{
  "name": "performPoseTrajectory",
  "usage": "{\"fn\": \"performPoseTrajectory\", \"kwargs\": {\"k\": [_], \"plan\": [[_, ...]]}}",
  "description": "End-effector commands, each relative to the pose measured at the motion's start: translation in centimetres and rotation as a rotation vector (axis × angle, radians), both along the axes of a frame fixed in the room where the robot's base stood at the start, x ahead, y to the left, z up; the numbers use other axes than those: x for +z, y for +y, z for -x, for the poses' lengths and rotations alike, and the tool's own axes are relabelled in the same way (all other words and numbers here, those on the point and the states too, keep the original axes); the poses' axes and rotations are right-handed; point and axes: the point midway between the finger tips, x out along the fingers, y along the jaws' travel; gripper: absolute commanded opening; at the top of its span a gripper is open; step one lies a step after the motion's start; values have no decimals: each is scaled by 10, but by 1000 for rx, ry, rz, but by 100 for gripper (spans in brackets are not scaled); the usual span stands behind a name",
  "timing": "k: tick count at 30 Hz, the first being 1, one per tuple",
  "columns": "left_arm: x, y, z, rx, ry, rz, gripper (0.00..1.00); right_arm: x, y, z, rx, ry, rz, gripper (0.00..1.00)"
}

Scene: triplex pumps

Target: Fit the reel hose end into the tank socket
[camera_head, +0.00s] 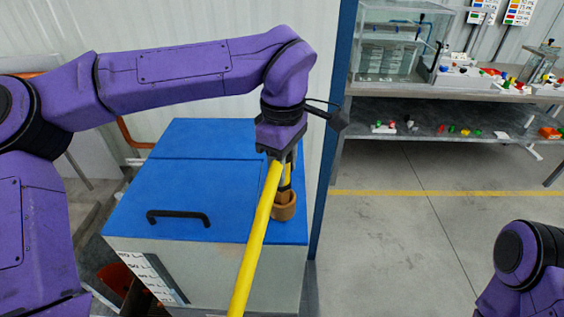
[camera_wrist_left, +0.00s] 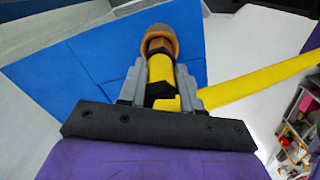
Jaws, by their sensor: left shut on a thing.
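A yellow hose (camera_head: 253,245) runs from the bottom of the head view up to my left gripper (camera_head: 284,157). The gripper is shut on the hose end, which shows yellow and black in the left wrist view (camera_wrist_left: 160,69). A brown round socket (camera_head: 285,207) stands on the right part of the blue tank lid (camera_head: 230,195). The hose end points down at the socket, and its tip appears at or inside the socket mouth; how deep it sits cannot be told. The socket also shows beyond the fingers in the left wrist view (camera_wrist_left: 160,38). My right gripper is out of view.
The blue lid has a black handle (camera_head: 178,216) at its front left. A blue post (camera_head: 336,130) stands right of the tank. A shelf unit (camera_head: 450,117) with small parts is at the back right. The grey floor between is clear.

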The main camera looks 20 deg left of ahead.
Motion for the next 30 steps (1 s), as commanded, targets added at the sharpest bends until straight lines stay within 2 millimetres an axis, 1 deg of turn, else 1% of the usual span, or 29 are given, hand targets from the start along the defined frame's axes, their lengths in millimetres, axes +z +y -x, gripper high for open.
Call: {"fn": "performPoseTrajectory", "kwargs": {"k": [30], "plan": [[-26,0,0,0,-1,0,0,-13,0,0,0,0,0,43]]}}
